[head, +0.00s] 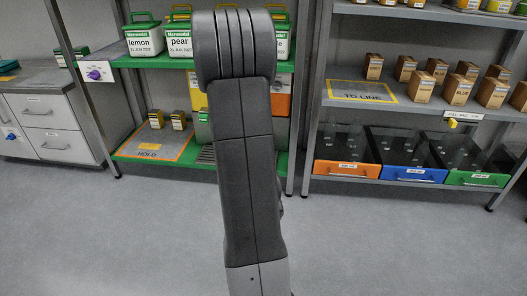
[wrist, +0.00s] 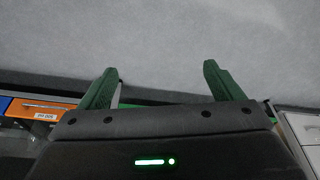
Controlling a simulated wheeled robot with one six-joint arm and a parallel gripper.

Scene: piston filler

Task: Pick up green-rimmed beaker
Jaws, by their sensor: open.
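I do not see a green-rimmed beaker in either view. My gripper (wrist: 160,85) shows in the wrist view with its two green fingers apart and nothing between them. Plain grey floor or wall fills the picture beyond the fingertips. In the head view my raised arm stands in the middle and hides part of the green shelf. My gripper does not show in the head view.
A green shelf unit (head: 140,61) holds tubs labelled lemon (head: 144,42) and pear (head: 180,44). A grey rack at the right holds small brown boxes (head: 421,86) and orange (head: 347,169), blue (head: 411,174) and green (head: 478,179) bins. Drawers (head: 48,112) stand left. The front floor is clear.

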